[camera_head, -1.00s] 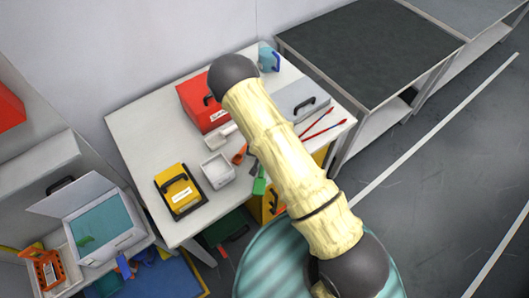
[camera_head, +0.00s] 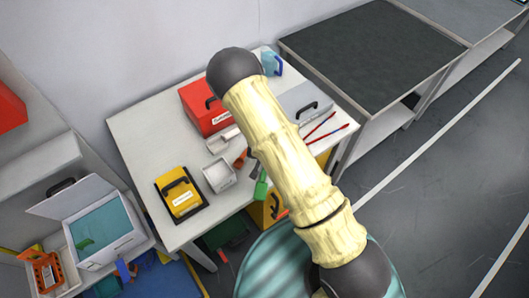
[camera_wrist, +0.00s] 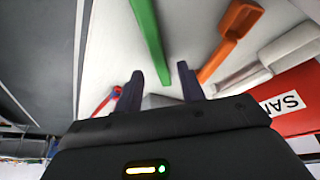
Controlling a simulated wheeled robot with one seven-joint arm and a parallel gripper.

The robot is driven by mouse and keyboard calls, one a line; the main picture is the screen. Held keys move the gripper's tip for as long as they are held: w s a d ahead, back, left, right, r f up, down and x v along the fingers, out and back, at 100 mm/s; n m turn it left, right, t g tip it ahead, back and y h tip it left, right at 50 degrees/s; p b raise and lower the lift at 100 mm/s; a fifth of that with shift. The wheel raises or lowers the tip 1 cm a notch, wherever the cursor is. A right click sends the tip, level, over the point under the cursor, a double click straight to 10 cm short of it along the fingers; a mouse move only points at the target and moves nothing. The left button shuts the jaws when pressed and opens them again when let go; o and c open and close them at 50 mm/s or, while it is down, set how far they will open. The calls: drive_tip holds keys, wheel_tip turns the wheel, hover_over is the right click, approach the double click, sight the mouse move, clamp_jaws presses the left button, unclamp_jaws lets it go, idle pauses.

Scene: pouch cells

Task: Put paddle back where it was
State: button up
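My gripper (camera_wrist: 161,72) shows in the wrist view with its two dark fingers apart and no object clamped between them. A long green tool (camera_wrist: 147,32) lies beyond the fingertips, its near end lined up with the gap; I cannot tell the distance. An orange scoop-like tool (camera_wrist: 228,38) and a white tool (camera_wrist: 287,48) lie to its right. I cannot tell which is the paddle. In the head view, the green tool (camera_head: 261,189) is at the table's front edge, near the orange one (camera_head: 241,159). My arm hides the gripper there.
On the white table (camera_head: 140,130) stand a red case (camera_head: 204,115), a yellow case (camera_head: 181,193), a white open box (camera_head: 219,174) and a grey case (camera_head: 300,99). Red and blue tools (camera_head: 325,134) lie at right. The table's left part is clear.

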drive_tip(key=b+v, duration=0.1)
drive_tip(key=v, duration=0.7)
drive_tip(key=shift+r, duration=0.4)
drive_tip(key=shift+s, duration=0.1)
drive_tip(key=s+d+r+n+g, duration=0.1)
drive_tip(key=s+d+r, duration=0.5)
drive_tip(key=r, duration=0.4)
drive_tip(key=s+d+r+n, duration=0.1)
drive_tip(key=s+d+r, duration=0.5)
drive_tip(key=r, duration=0.4)
drive_tip(key=shift+d+g+y, duration=0.4)
drive_tip(key=shift+d, duration=0.35)
